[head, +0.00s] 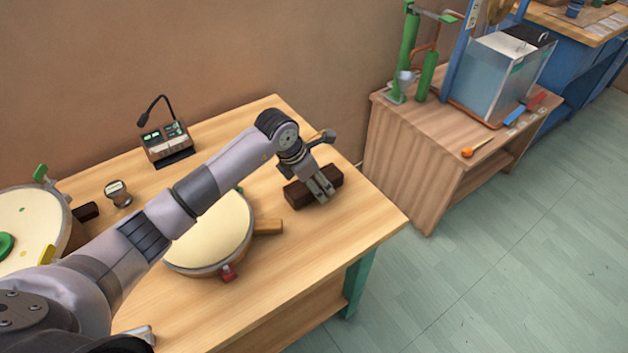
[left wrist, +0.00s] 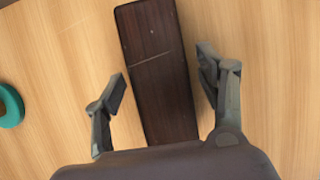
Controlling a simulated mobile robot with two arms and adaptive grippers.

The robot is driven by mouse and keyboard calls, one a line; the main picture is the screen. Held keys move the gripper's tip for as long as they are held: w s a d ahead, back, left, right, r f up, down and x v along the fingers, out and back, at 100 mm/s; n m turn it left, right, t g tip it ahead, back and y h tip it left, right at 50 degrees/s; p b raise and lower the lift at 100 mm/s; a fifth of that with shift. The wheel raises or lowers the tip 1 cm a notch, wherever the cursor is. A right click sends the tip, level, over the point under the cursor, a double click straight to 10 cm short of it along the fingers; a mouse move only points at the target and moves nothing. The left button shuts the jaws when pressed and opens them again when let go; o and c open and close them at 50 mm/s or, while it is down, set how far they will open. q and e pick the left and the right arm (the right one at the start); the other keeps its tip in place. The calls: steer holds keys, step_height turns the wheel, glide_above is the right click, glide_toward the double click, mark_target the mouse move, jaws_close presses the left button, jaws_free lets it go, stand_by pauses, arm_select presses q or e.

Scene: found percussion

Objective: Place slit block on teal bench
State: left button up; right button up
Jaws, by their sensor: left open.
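The slit block is a dark brown wooden bar (head: 296,196) with a thin slit across its top. It lies near the right end of a wooden-topped bench (head: 330,245) with a teal leg (head: 357,284). My left gripper (head: 321,190) is over the block, pointing down. In the left wrist view the block (left wrist: 155,45) runs between the two spread fingers of my left gripper (left wrist: 162,78), with gaps at both sides. The gripper is open. My right gripper is not seen.
A round cream drum (head: 212,238) with a wooden handle lies left of the block. A larger drum (head: 30,220), a small jar (head: 118,194) and a microphone unit (head: 166,142) are further left. Beside the bench stands a wooden side table (head: 415,165) bearing a tank (head: 495,75).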

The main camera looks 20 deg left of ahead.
arm_select(q)
steer(key=shift+a+r, duration=0.15)
steer(key=shift+r, duration=0.35)
steer(key=v, duration=1.1)
steer(key=shift+s, duration=0.25)
